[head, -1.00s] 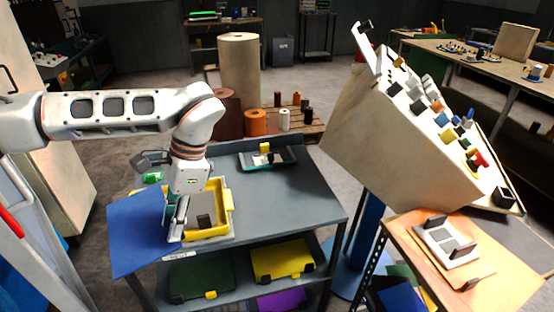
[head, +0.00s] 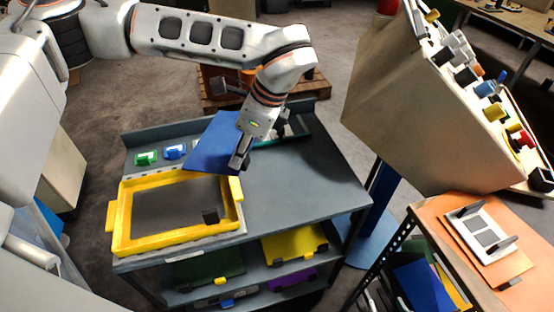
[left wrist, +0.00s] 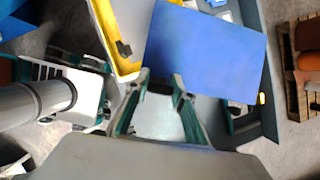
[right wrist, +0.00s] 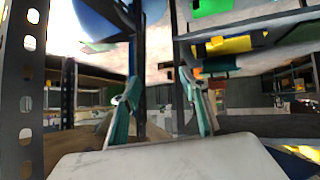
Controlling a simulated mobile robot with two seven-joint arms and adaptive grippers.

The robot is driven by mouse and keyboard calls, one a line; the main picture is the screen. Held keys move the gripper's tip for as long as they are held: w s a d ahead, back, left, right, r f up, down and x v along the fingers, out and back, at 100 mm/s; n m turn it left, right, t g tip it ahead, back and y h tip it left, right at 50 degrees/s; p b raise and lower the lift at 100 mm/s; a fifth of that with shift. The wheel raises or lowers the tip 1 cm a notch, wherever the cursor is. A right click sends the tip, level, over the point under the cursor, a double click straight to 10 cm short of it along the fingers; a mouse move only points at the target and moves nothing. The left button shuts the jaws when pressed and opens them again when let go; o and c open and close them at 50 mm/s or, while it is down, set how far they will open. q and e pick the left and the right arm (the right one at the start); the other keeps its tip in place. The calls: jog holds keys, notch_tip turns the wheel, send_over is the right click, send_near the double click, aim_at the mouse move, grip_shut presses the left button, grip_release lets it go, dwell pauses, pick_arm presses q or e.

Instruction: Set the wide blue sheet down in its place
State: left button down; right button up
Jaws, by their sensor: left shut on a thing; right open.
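The wide blue sheet (head: 213,148) is held above the back part of the grey cart, behind and right of the yellow frame. In the left wrist view the sheet (left wrist: 207,55) spreads out flat beyond the fingers. My left gripper (head: 240,160) is shut on the sheet's near right edge; its fingers also show in the left wrist view (left wrist: 162,88). The yellow frame (head: 122,215) lies on the cart top with a bare grey middle and a small black block at its right front. My right gripper (right wrist: 165,100) is open and empty, outside the head view.
Green (head: 146,158) and blue (head: 174,152) small items sit at the cart's back. A dark tray (head: 296,132) is partly behind my left arm. The cart top (head: 300,185) is clear at right. A tilted control panel (head: 410,110) and orange-topped stand (head: 450,225) are further right.

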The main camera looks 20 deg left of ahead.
pick_arm(q)
jog(key=w+d+f+m+t+h+b, duration=0.1)
jog(key=d+f+m+t+h+b, duration=0.1)
jog(key=d+m+t, duration=0.2)
jog(key=d+m, duration=0.3)
jog(key=m, duration=0.5)
jog(key=shift+w+d+t, duration=0.2)
jog(key=shift+d+t, duration=0.05)
jog(key=shift+t, duration=0.05)
pick_arm(e)
jog(key=shift+w+a+f, duration=0.35)
jog(key=shift+a+f, duration=0.25)
jog(key=shift+f, duration=0.2)
